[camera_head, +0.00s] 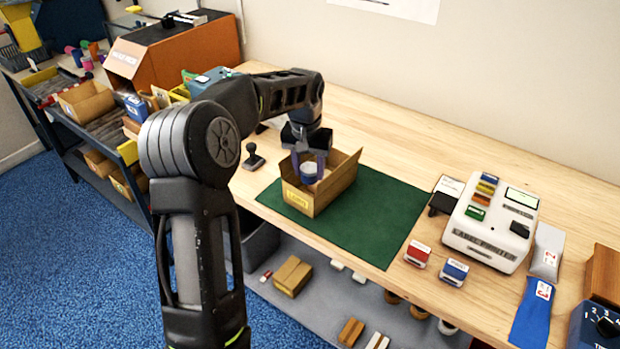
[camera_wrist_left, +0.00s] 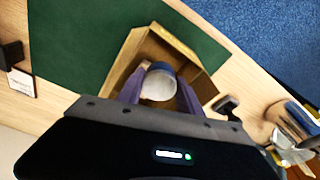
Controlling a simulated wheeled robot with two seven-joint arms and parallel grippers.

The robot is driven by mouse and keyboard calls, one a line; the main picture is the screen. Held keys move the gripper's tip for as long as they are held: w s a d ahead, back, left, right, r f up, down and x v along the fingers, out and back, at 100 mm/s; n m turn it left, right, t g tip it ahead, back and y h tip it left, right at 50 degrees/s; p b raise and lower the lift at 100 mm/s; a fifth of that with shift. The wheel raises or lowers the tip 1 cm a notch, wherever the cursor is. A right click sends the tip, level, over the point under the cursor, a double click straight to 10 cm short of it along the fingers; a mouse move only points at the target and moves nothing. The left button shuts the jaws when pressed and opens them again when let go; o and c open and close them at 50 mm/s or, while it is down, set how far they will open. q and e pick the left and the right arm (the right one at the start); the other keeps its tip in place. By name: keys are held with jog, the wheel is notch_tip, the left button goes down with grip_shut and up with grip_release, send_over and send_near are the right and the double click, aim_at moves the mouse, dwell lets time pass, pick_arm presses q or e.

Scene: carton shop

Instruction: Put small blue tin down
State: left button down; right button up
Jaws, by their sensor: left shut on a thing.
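The small blue tin (camera_head: 309,172), blue with a pale top, is between the fingers of my left gripper (camera_head: 310,168). The gripper is shut on it and points down over the open carton (camera_head: 322,196). The left wrist view shows the tin (camera_wrist_left: 158,82) between the two purple-grey fingers (camera_wrist_left: 160,92), with the carton (camera_wrist_left: 175,42) around and beneath it. The tin is at the carton's opening; I cannot tell whether it touches the bottom. The carton has its flaps open, bears a yellow label and stands on the green mat (camera_head: 378,215). My right gripper is not in view.
A black-handled stamp (camera_head: 253,158) stands left of the carton. A white label printer (camera_head: 490,222) is on the right, with red (camera_head: 417,253) and blue (camera_head: 453,271) stamp blocks before it. The mat's right part is clear. A loaded cart (camera_head: 90,120) stands at left.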

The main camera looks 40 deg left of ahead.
aim_at(309, 183)
pick_arm(q)
notch_tip(309, 183, down, 4)
jog(key=shift+r+p, duration=0.25)
jog(key=shift+p, duration=0.1)
jog(key=shift+f, duration=0.1)
jog(key=shift+f, duration=0.1)
jog(key=shift+f+b, duration=0.4)
jog(key=shift+f, duration=0.1)
jog(key=c, duration=1.1)
grip_release()
